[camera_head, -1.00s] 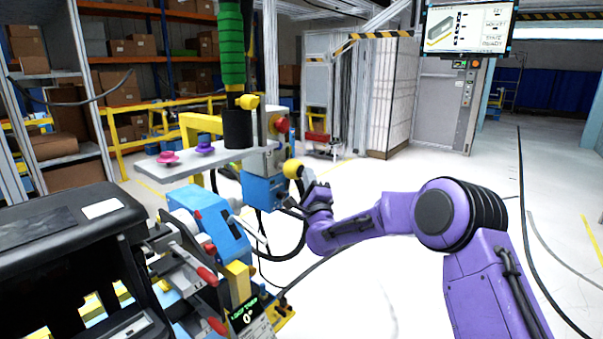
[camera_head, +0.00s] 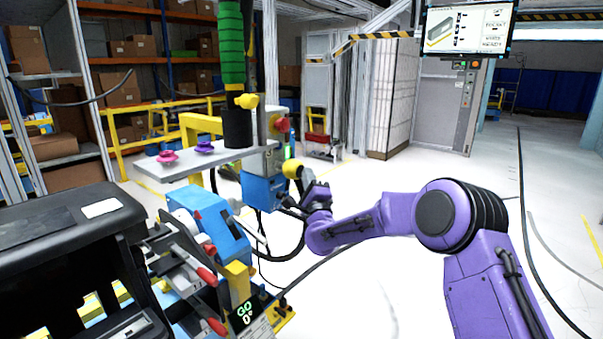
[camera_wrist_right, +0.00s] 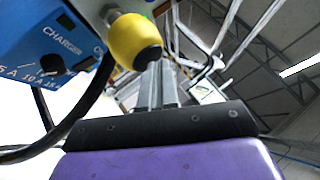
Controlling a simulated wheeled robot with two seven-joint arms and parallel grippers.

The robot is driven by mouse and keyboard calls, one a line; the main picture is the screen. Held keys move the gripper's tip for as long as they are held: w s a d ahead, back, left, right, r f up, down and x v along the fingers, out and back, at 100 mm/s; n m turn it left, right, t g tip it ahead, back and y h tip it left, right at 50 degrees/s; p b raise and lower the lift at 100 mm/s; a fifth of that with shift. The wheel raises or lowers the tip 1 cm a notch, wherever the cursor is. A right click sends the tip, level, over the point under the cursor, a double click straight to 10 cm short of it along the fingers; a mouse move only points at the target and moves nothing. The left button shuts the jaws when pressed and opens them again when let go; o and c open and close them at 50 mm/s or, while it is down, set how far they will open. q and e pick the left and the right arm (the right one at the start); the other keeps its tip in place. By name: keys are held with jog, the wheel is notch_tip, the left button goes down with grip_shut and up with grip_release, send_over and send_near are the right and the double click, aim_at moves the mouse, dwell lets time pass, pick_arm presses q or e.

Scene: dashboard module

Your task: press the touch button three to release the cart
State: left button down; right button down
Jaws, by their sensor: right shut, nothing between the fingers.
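My right gripper (camera_head: 294,208) is at the end of the purple arm, close to the right side of a blue box (camera_head: 262,190). Its fingers are shut and empty. A yellow knob (camera_head: 292,170) sits just above the gripper. In the right wrist view the yellow knob (camera_wrist_right: 135,42), with a dark tip, hangs in front of the shut fingers (camera_wrist_right: 160,82). I cannot tell whether they touch. The blue box (camera_wrist_right: 45,50) there carries the word CHARGER and a black dial. No button is readably marked three. My left gripper is out of view.
A grey plate (camera_head: 185,163) bears a pink knob (camera_head: 167,156) and a purple knob (camera_head: 205,146). A black dashboard module (camera_head: 60,235) stands at left. A monitor (camera_head: 467,28) hangs at top right. The floor at right is mostly clear.

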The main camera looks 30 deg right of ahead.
jog(key=shift+s+d, duration=0.2)
jog(key=shift+s, duration=0.4)
jog(key=s, duration=0.1)
jog(key=s+d, duration=0.1)
jog(key=s, duration=0.1)
jog(key=s+d, duration=0.1)
jog(key=shift+s+b, duration=0.35)
dwell(0.5)
